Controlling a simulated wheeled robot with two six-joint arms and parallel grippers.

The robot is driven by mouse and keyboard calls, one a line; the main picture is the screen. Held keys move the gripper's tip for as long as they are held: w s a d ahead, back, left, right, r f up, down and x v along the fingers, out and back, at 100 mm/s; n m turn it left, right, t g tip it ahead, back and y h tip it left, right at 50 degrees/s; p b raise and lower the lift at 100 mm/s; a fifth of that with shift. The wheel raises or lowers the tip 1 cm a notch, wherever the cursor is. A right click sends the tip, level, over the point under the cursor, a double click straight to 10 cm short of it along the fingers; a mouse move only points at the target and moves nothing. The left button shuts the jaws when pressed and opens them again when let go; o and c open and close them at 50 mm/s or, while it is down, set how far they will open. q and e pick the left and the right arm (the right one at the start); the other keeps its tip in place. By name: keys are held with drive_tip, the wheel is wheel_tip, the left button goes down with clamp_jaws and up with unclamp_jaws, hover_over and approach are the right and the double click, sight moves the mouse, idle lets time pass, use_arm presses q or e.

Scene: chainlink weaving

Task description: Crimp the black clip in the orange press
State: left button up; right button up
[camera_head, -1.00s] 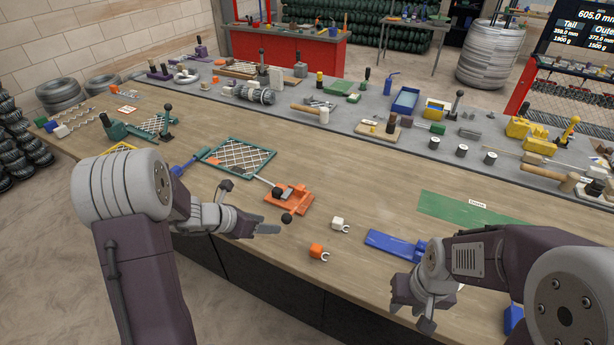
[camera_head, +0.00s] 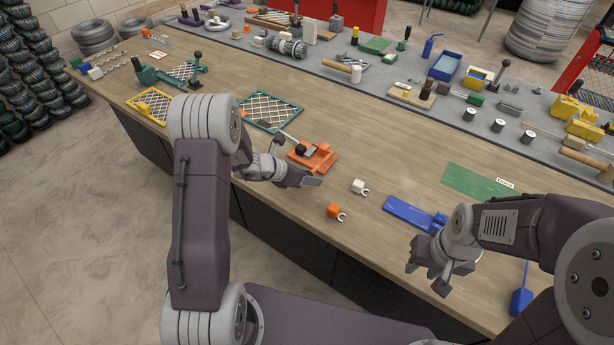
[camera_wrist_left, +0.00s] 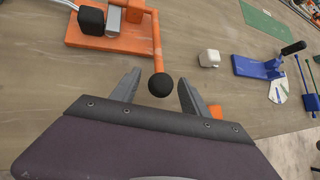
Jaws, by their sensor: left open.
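The orange press (camera_head: 322,160) lies on the wooden bench near its front edge; its orange base also shows in the left wrist view (camera_wrist_left: 85,40). A black block (camera_wrist_left: 92,20), which looks like the black clip, sits at the press's grey jaw; it also shows in the head view (camera_head: 301,150). The press lever ends in a black ball (camera_wrist_left: 161,85). My left gripper (camera_head: 314,182) is open, its fingers (camera_wrist_left: 158,92) on either side of the ball, not visibly closed on it. My right gripper (camera_head: 428,278) looks open and empty, in front of the blue tool.
A white clip (camera_head: 358,186) and an orange clip (camera_head: 335,211) lie right of the press. A blue tool (camera_head: 413,214) and a green mat (camera_head: 474,180) lie farther right. A green-framed mesh (camera_head: 268,109) is behind the press. Bare bench lies behind the white clip.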

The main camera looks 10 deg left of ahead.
use_arm(q)
drive_tip(key=shift+w+d, duration=0.15)
drive_tip(key=c, duration=0.5)
clamp_jaws()
idle(0.7)
